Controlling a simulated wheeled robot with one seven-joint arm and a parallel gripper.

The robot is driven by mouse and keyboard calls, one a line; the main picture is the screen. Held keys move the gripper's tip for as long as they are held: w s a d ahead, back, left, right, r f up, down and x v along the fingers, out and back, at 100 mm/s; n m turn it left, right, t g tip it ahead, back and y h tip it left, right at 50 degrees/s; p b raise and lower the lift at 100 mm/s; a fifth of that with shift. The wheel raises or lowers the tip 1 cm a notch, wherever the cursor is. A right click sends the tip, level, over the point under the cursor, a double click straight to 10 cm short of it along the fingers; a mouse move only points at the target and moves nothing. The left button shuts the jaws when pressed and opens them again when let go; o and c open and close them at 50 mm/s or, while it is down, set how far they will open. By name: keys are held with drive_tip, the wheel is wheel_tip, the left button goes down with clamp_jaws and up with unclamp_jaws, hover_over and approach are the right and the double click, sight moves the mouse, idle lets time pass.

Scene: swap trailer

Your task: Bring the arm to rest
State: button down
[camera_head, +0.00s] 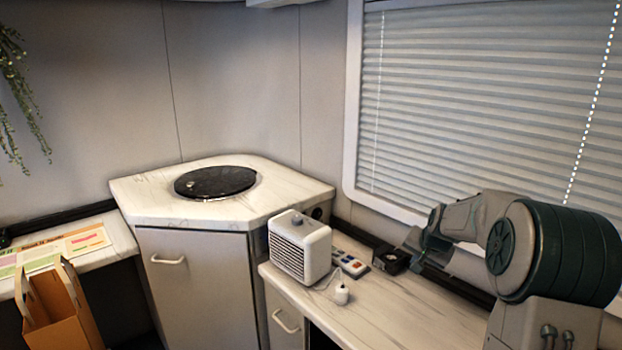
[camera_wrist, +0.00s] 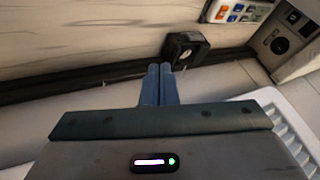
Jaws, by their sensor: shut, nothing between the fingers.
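My arm (camera_head: 555,250) stands at the right of the head view, bent over the right end of the counter, its forearm reaching left toward the window wall. My gripper (camera_wrist: 160,72) shows in the wrist view with its two blue-grey fingers together and nothing between them. The fingertips point toward the wall edge and a small black box (camera_wrist: 187,48). In the head view the end of the arm is small and dark, close to that box (camera_head: 392,260), and its fingers cannot be made out there.
The marble counter (camera_head: 420,310) carries a white heater-like box (camera_head: 300,248), a small white bottle-like item (camera_head: 342,294) and a panel with coloured buttons (camera_head: 350,263). A corner cabinet top holds a black round plate (camera_head: 216,182). A window with blinds (camera_head: 480,100) rises behind the arm.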

drive_tip(key=s+a+r+n+g+p, duration=0.1)
drive_tip(key=s+a+r+n+p, duration=0.1)
drive_tip(key=s+a+r, duration=0.5)
drive_tip(key=s+a+r+n+g+p, duration=0.1)
drive_tip(key=s+a+r+n+p, duration=0.15)
drive_tip(key=s+a, duration=0.45)
drive_tip(key=s+a+r+n+g+p, duration=0.1)
drive_tip(key=s+p, duration=0.1)
drive_tip(key=s, duration=0.9)
drive_tip(key=s+a+r+n+p, duration=0.1)
drive_tip(key=s+r+n+p, duration=0.1)
drive_tip(key=s, duration=0.9)
drive_tip(key=shift+a+g, duration=0.15)
drive_tip(key=shift+g, duration=0.25)
drive_tip(key=shift+r, duration=0.15)
